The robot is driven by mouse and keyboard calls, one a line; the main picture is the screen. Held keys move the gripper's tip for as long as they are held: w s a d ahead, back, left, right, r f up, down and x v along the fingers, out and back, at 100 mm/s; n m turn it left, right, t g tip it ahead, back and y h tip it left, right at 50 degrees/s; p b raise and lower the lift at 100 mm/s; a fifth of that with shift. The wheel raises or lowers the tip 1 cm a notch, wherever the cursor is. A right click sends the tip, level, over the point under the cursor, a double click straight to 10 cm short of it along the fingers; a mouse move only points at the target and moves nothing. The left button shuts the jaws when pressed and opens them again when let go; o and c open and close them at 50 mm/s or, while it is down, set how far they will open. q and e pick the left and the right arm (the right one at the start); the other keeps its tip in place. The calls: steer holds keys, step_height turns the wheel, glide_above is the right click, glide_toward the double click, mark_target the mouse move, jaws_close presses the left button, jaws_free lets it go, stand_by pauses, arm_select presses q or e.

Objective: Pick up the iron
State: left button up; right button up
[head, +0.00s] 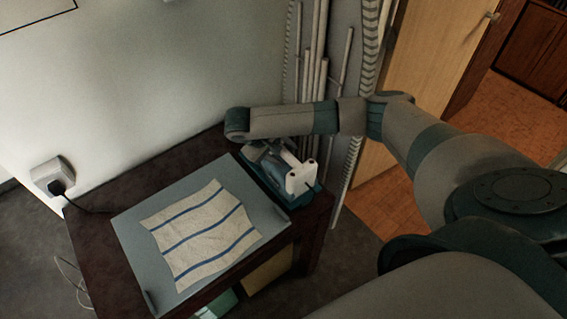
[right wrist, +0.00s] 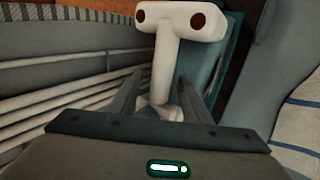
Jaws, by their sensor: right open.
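The iron (head: 300,179) stands on the back right part of a dark table, with its white end and two dark spots facing up. In the right wrist view the iron (right wrist: 166,62) shows as a white T-shaped part with two red round marks. My right gripper (right wrist: 160,88) is open, its two dark fingers on either side of the white stem. I cannot tell whether they touch it. My left gripper is not in view.
A grey board (head: 132,232) with a striped cloth (head: 205,232) lies on the dark table (head: 88,242), left of the iron. A teal base (head: 312,196) is under the iron. Pipes (head: 318,65) run up the wall close behind. A wall socket with a plug (head: 52,176) is at left.

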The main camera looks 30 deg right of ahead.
stand_by(0.3)
steer(key=c, duration=1)
steer(key=shift+w+r, duration=0.15)
jaws_close()
steer(key=shift+r+b, duration=0.35)
steer(key=shift+r, duration=0.4)
steer(key=r, duration=0.3)
steer(key=shift+s+d, duration=0.1)
steer(key=shift+s, duration=0.25)
steer(key=s+r, duration=0.2)
steer(key=s, duration=0.1)
steer(key=s+d+r+p, duration=0.1)
steer(key=s, duration=0.2)
steer(key=s+r, duration=0.2)
steer(key=s, duration=0.1)
steer(key=shift+s+d+r, duration=0.1)
steer(key=shift+d+r, duration=0.1)
steer(key=shift+r, duration=0.1)
steer(key=shift+s+d+r, duration=0.1)
steer(key=shift+s+r, duration=0.3)
steer(key=shift+s, duration=0.45)
